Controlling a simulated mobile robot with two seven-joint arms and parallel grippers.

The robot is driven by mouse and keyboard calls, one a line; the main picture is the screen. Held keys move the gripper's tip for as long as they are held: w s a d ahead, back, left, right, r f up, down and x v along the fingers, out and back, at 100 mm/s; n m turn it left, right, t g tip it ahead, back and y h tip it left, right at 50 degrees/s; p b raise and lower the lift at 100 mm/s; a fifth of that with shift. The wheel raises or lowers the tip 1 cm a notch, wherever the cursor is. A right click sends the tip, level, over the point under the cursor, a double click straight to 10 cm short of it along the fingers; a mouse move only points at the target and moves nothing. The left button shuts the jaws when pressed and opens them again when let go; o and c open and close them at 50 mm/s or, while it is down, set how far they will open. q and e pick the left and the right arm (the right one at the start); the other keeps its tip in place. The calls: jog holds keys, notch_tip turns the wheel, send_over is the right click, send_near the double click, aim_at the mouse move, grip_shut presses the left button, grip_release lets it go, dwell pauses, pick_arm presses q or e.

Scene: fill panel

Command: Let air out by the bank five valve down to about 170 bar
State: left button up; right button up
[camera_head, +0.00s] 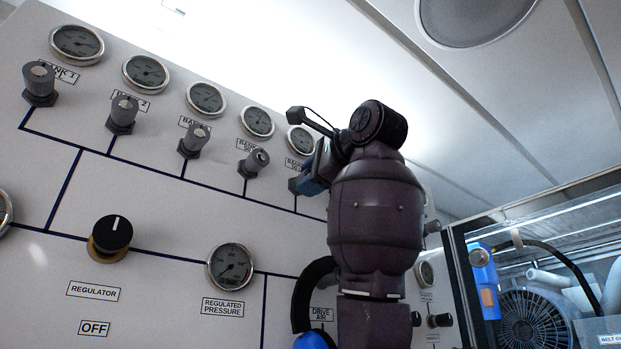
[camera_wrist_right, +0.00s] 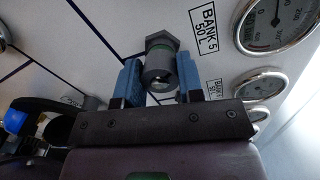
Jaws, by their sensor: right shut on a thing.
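The bank five valve (camera_wrist_right: 158,66) is a grey round knob on a hex base, beside the label "BANK 5 50 L" in the right wrist view. My right gripper (camera_wrist_right: 160,82) has its blue fingers on either side of the knob and is shut on it. In the head view my right gripper (camera_head: 308,180) hides most of this valve. The bank five gauge (camera_head: 301,139) is partly covered by my arm there. The gauge also shows in the wrist view (camera_wrist_right: 277,22), cut off at the top; I cannot read an exact pressure. My left gripper is not in view.
Several similar valves (camera_head: 123,114) with gauges (camera_head: 146,73) run left along the panel (camera_head: 170,215). Below are a black regulator knob (camera_head: 112,233) and a regulated pressure gauge (camera_head: 230,266). A glazed cabinet with a fan (camera_head: 533,320) stands at right.

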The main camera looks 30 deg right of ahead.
jog(key=m, duration=0.2)
jog(key=shift+m, duration=0.4)
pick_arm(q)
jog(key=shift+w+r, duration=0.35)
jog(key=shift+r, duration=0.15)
pick_arm(e)
jog(key=shift+m, duration=1.5)
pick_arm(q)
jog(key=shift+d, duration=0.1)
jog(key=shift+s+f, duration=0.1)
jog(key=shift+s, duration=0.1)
pick_arm(e)
jog(key=shift+f+y, duration=0.1)
jog(key=shift+y, duration=0.2)
jog(key=o, duration=0.9)
jog(key=shift+s, duration=0.1)
